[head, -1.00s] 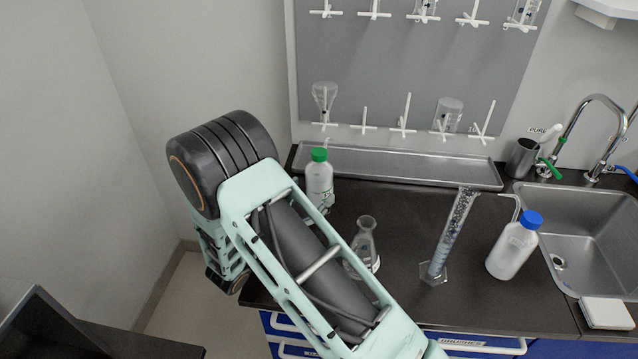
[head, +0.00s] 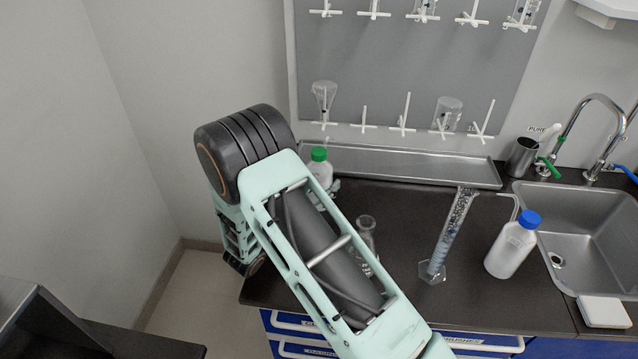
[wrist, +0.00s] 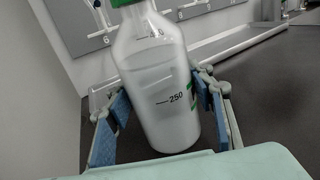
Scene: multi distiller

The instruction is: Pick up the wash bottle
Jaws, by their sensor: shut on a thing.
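A white wash bottle with a green cap (head: 319,168) stands at the left end of the dark bench, near the metal trough. My arm hides its lower part in the head view. In the wrist view this bottle (wrist: 158,75) is upright, slightly tilted in the picture, with a 250 mark on its side. My gripper (wrist: 157,112) is shut on it, one blue pad on each side of its body. Whether its base touches the bench cannot be told. A second wash bottle with a blue cap (head: 511,248) and a bent spout stands at the right beside the sink.
A conical flask (head: 366,232) stands partly behind my arm. A tall graduated cylinder (head: 448,240) stands mid-bench. A metal trough (head: 420,168) runs along the wall below a pegboard (head: 390,60) with glassware. The sink (head: 590,235) is at the right. Bench between flask and cylinder is clear.

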